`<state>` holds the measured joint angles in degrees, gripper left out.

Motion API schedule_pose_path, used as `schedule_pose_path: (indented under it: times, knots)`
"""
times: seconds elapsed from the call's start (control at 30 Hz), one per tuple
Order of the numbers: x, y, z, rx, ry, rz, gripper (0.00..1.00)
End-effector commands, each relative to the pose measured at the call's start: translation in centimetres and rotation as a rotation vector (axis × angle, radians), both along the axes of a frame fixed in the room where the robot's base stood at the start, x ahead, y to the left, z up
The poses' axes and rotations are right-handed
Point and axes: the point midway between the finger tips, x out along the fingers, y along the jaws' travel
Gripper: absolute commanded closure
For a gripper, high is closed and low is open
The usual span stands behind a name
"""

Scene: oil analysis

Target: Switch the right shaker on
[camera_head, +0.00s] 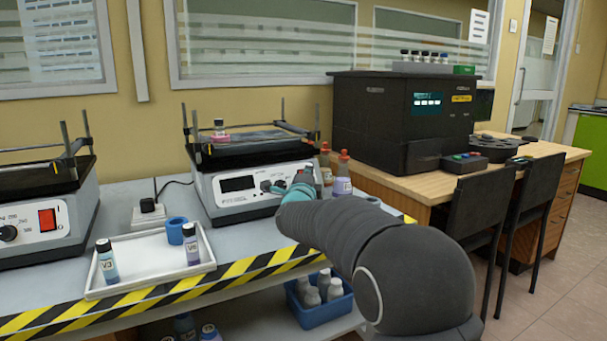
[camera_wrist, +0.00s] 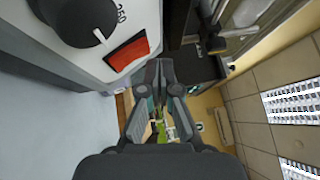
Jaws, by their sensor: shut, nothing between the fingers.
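The right shaker (camera_head: 245,190) stands on the bench, with a dark display (camera_head: 238,184) and a knob (camera_head: 266,186) on its front. My arm hides the right end of that front in the head view. The wrist view shows a panel with a black knob (camera_wrist: 84,18) and a red rocker switch (camera_wrist: 127,52). My gripper (camera_wrist: 160,70) is shut and empty, just beside the switch in that view. I cannot tell whether it touches the panel, or whether the switch is on. In the head view my fingertips are hard to make out.
The left shaker (camera_head: 42,215) has its own red switch (camera_head: 47,219). A white tray (camera_head: 150,278) with two vials and a blue ring lies in front. Brown bottles (camera_head: 343,164) stand close to the right shaker's right end. A blue bin (camera_head: 328,310) sits below.

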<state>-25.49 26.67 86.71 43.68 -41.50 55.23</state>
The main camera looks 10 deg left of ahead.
Motion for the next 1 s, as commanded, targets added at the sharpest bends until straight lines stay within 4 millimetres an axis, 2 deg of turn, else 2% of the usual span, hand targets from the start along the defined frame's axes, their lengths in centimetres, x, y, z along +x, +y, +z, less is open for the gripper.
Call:
schedule_pose_path:
  times: [1.0]
  knots:
    - [0.83,0.58,-0.41,0.000,0.000,0.001,1.00]
